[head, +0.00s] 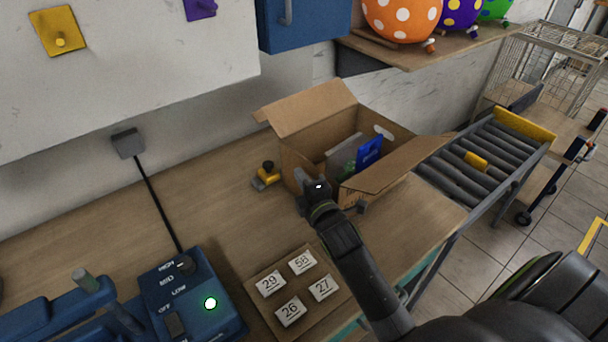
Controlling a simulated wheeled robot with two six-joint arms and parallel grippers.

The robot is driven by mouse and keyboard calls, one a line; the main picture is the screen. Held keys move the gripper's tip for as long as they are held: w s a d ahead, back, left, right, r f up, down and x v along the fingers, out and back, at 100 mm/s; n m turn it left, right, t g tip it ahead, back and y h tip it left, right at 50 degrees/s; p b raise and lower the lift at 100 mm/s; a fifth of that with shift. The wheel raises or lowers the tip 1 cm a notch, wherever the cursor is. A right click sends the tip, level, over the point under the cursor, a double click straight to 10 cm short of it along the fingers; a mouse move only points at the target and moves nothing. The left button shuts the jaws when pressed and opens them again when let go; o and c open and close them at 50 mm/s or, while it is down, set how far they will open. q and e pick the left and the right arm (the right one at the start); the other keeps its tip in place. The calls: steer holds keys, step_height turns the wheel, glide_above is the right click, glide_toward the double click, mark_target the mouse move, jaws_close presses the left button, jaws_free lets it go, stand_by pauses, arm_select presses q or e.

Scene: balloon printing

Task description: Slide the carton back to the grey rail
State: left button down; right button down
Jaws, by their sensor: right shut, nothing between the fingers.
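An open brown cardboard carton (300,160) stands on the wooden table, with its flaps spread. A blue packet (369,152) and other items lie inside it. My right gripper (307,184) is shut and empty at the carton's near side, in front of its near left part. It looks very close to the cardboard, but I cannot tell whether it touches. The arm and gripper hide part of the carton's near side. I cannot clearly make out a grey rail behind the carton. My left gripper is not in view.
A small yellow-and-black object (266,176) stands just left of the carton. A roller conveyor (478,158) is at the right. A board with number tiles (263,290) and a blue control box (190,290) are nearer. Bare table lies left of the carton.

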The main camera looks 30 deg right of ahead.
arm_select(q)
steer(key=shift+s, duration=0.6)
arm_select(e)
steer(key=shift+d, duration=0.25)
steer(key=shift+w+d+r+p, duration=0.1)
steer(key=shift+w+d+p, duration=0.1)
steer(key=shift+d+p, duration=0.3)
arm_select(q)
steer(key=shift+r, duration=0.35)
arm_select(e)
steer(key=shift+d, duration=0.35)
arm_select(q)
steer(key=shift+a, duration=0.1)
arm_select(e)
steer(key=shift+a, duration=0.1)
